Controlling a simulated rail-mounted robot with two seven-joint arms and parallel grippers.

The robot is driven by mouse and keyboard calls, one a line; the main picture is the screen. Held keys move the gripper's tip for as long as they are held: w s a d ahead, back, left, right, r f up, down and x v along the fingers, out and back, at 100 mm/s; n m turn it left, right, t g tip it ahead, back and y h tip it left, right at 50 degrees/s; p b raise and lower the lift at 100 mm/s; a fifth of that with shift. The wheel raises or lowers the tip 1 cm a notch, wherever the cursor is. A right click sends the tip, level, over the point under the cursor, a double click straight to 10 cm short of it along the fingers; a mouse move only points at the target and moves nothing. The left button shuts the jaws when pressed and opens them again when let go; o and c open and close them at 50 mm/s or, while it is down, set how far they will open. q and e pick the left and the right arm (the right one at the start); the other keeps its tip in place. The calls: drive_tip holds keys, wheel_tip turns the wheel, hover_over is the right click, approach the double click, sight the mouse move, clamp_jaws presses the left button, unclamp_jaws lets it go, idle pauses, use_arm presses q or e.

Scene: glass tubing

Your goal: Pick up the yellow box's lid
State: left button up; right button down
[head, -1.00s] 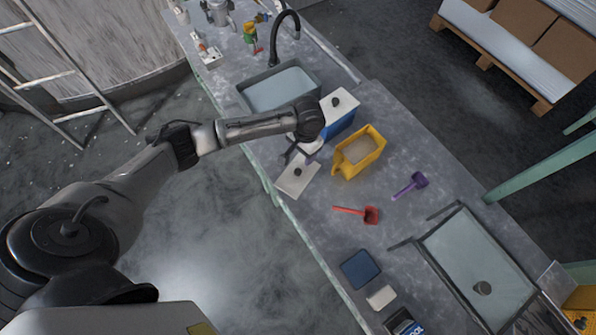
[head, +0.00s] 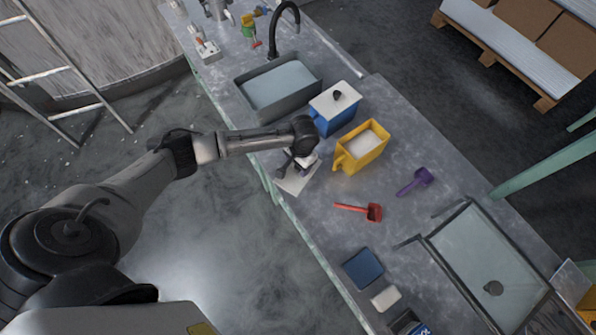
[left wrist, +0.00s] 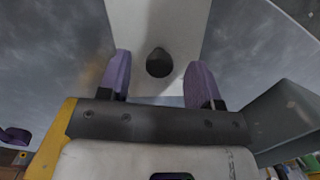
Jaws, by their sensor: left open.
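The yellow box (head: 361,147) stands uncovered on the counter, with pale contents inside. A white lid with a dark round knob lies flat to its left, near the counter's front edge; its corner (head: 286,184) shows below my gripper. My left gripper (head: 302,165) is over this lid and hides much of it. In the left wrist view the lid (left wrist: 160,18) lies ahead, and its knob (left wrist: 159,63) appears between the open purple fingers (left wrist: 158,70). I cannot tell whether the fingers touch it. My right gripper is not in view.
A blue box (head: 333,113) with its own white, knobbed lid stands close behind. A red scoop (head: 372,212), a purple scoop (head: 421,177) and a glass-topped tray (head: 487,257) lie to the right. The sink (head: 279,85) is farther back.

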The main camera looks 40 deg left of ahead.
use_arm(q)
drive_tip(key=shift+s+f, duration=0.1)
drive_tip(key=shift+f, duration=0.35)
drive_tip(key=shift+c, duration=0.3)
drive_tip(key=shift+r, duration=0.1)
drive_tip(key=c, duration=0.9)
drive_tip(key=shift+c, duration=0.2)
